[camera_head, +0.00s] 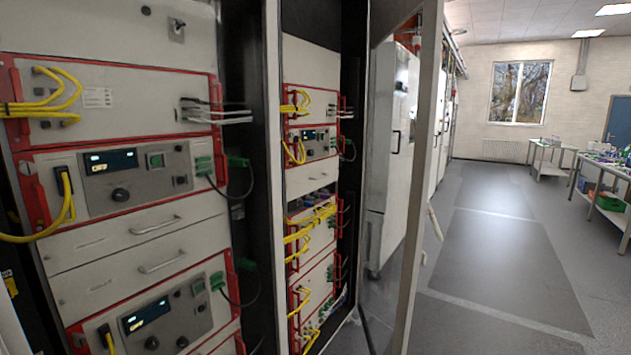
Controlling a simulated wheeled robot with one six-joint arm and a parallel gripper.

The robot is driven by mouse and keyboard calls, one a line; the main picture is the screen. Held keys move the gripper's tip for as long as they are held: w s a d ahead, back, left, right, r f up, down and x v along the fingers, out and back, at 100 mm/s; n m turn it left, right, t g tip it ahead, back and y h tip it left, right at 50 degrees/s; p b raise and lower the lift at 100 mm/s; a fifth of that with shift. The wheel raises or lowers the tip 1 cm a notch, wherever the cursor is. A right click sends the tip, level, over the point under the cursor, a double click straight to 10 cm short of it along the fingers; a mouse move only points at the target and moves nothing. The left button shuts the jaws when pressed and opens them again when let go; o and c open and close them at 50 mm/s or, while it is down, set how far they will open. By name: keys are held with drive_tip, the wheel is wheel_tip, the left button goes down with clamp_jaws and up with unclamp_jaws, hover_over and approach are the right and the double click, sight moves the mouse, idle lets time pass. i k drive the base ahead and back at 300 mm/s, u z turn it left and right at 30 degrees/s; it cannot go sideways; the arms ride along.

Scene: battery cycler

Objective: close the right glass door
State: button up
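The right glass door (391,265) stands open on the right side of the cabinet's second bay. It projects toward me, and its pale frame edge (424,150) runs nearly the full height of the picture. White equipment behind it shows through the glass. A small pale piece (434,221), perhaps the door's handle, sticks out to the right of the frame edge. My gripper is not in view.
A rack of instruments (130,175) with red edges and yellow cables fills the left. A narrower rack (312,150) stands in the second bay. Open grey floor (510,250) lies right of the door, with work tables (603,190) at the far right.

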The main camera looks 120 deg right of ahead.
sight(385, 17)
drive_tip(key=u, duration=0.5)
drive_tip(key=k, duration=2)
drive_tip(key=z, duration=1.55)
drive_tip(key=k, duration=1.3)
drive_tip(key=z, duration=1.7)
drive_tip(key=k, duration=0.7)
drive_tip(key=u, duration=0.8)
drive_tip(key=i, duration=0.75)
drive_tip(key=z, duration=0.8)
drive_tip(key=i, duration=0.55)
